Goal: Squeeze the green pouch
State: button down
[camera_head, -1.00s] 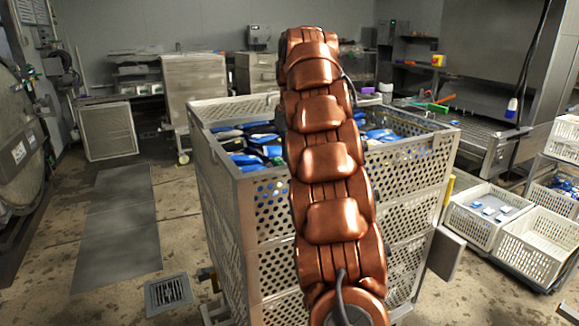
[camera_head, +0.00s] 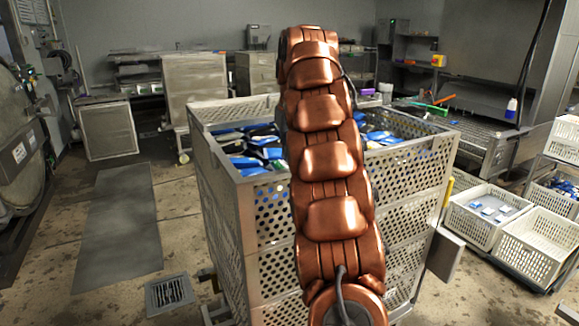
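A perforated metal basket (camera_head: 276,208) stands right in front of me. It holds many pouches, mostly blue and white (camera_head: 238,161), and some look dark. I cannot make out a green pouch for certain among them. My copper-coloured arm rises through the middle of the view and covers the centre of the basket and part of its load. My gripper is not visible; the end of my arm is turned away behind its own links.
White crates (camera_head: 485,222) stand low on the right, one with a few blue-white packs. A steel bench (camera_head: 480,135) with small items, including a long green one (camera_head: 437,109), is behind right. A round vessel door (camera_head: 20,150) is at left. The left floor is clear around a drain (camera_head: 169,292).

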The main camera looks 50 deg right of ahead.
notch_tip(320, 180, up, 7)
jog(key=p, duration=0.5)
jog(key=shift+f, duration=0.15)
dwell(0.6)
